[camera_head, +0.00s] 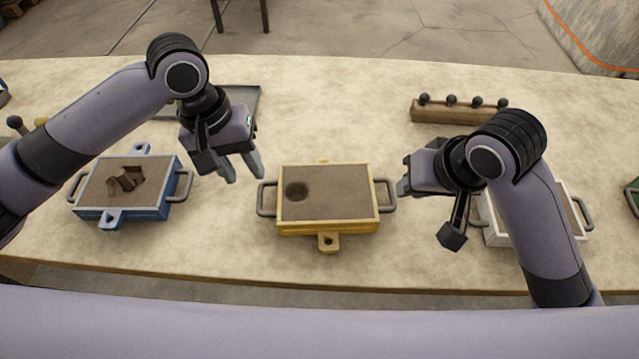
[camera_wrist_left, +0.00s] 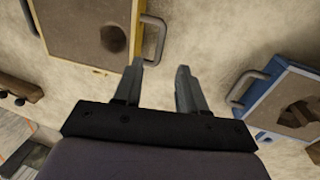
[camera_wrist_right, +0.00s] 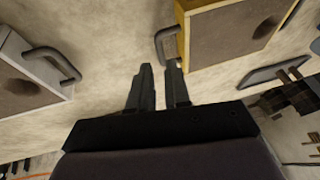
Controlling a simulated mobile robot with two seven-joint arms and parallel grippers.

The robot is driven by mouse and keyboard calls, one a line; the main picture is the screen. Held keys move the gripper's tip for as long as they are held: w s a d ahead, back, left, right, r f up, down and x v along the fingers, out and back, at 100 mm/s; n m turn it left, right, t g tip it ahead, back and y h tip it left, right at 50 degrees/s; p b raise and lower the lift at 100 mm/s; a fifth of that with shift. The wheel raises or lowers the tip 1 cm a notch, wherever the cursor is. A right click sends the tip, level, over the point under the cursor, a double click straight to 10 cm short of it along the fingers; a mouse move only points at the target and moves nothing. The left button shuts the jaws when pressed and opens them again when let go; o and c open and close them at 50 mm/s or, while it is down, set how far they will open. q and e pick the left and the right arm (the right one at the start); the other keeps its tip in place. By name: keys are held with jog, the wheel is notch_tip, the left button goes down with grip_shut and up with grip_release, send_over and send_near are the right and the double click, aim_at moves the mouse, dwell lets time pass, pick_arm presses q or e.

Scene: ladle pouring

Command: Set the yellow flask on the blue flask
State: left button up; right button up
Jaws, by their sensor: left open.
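The yellow flask (camera_head: 328,229), a shallow sand-filled box with a round hollow, sits flat mid-table. It also shows in the left wrist view (camera_wrist_left: 88,51) and right wrist view (camera_wrist_right: 186,40). The blue flask (camera_head: 124,214) sits apart to its left, its sand holding a dark, irregular cavity; it shows in the left wrist view (camera_wrist_left: 264,107). My left gripper (camera_head: 245,172) is open and empty, pointing down beside the yellow flask's left handle (camera_head: 265,198). My right gripper (camera_head: 405,178) is narrowly open by the right handle (camera_head: 386,194); the fingers appear empty.
A white flask (camera_head: 494,234) stands at right, partly behind my right arm. A wooden rack with dark knobs (camera_head: 455,114) stands at the back. A grey tray (camera_head: 243,98) lies behind my left gripper. A green object (camera_head: 633,195) is at the right edge. Bare table separates the blue and yellow flasks.

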aim_at(259, 195)
pick_arm(q)
jog(key=shift+s+d, duration=0.1)
pick_arm(e)
jog(key=shift+s, duration=0.1)
pick_arm(q)
jog(key=shift+d+f, duration=0.2)
jog(key=shift+f, duration=0.95)
jog(key=shift+d+f, duration=0.25)
jog(key=shift+f, duration=0.95)
jog(key=shift+d+f, duration=0.2)
jog(key=shift+f, duration=0.95)
pick_arm(e)
jog(key=shift+x, duration=3.55)
pick_arm(q)
jog(key=shift+c, duration=1)
pick_arm(e)
jog(key=shift+c, duration=0.8)
pick_arm(q)
grip_shut()
pick_arm(e)
grip_shut()
pick_arm(q)
jog(key=shift+w+r, duration=0.2)
pick_arm(e)
jog(key=shift+r, duration=0.2)
